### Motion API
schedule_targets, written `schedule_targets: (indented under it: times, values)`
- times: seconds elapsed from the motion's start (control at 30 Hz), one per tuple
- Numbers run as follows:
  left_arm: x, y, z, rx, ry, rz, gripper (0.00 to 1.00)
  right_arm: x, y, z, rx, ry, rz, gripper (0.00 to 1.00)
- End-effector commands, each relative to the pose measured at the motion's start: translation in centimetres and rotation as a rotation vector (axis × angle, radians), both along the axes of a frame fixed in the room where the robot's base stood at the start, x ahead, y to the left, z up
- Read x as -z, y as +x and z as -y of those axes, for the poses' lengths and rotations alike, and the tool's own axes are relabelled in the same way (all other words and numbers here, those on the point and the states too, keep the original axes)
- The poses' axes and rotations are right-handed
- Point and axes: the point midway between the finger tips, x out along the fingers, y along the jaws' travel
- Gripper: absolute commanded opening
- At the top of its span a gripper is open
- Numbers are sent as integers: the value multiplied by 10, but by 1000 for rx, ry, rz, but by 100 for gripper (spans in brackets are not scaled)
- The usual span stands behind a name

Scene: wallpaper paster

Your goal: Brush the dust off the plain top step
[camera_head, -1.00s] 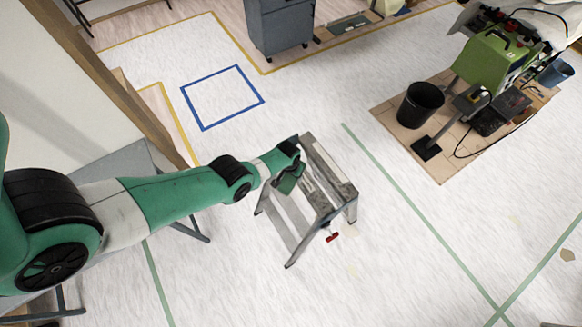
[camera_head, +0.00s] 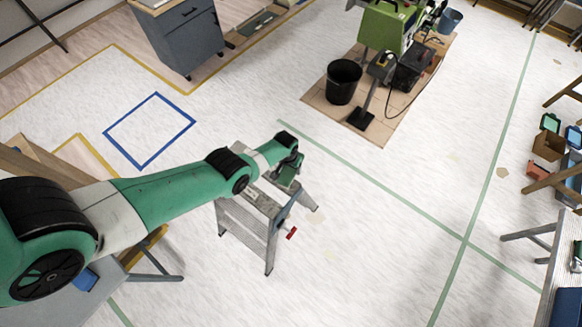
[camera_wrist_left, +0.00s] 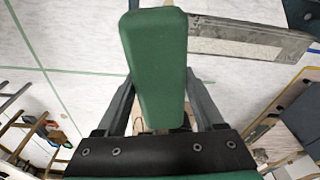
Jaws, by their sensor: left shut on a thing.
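The grey metal step stool (camera_head: 245,222) stands on the white floor in the middle of the head view. Its top step (camera_head: 260,198) is partly covered by my left wrist, so I cannot tell how much dust lies on it. My left gripper (camera_head: 289,176) is at the far right end of that step. It is shut on a green block-shaped brush handle (camera_wrist_left: 157,70), seen between the dark fingers in the left wrist view. The brush's bristles are hidden. A grey step edge (camera_wrist_left: 250,40) lies beyond the handle; I cannot tell whether they touch. My right gripper is out of view.
A small red-handled item (camera_head: 291,233) is by the stool's right side. A black bucket (camera_head: 343,82) and green machine (camera_head: 385,28) stand on a board behind. A grey cabinet (camera_head: 185,38) is at back left. A bench (camera_head: 560,265) is at right. Floor around the stool is mostly clear.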

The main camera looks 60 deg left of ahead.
Motion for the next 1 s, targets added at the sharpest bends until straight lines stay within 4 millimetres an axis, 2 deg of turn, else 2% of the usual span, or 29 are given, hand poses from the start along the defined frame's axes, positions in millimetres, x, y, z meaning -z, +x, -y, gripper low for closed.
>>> schedule_targets:
  times: [0.17, 0.5, 0.6, 1.0]
  values:
    - [12, 0, 0, 0, 1, 1, 12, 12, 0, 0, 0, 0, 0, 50]
    - [56, 0, 0, 0, 1, 1, 12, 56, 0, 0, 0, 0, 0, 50]
    - [64, 0, 0, 0, 1, 2, 12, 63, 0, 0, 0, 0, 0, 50]
    - [64, 0, 0, 0, 1, 1, 12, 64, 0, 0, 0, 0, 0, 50]
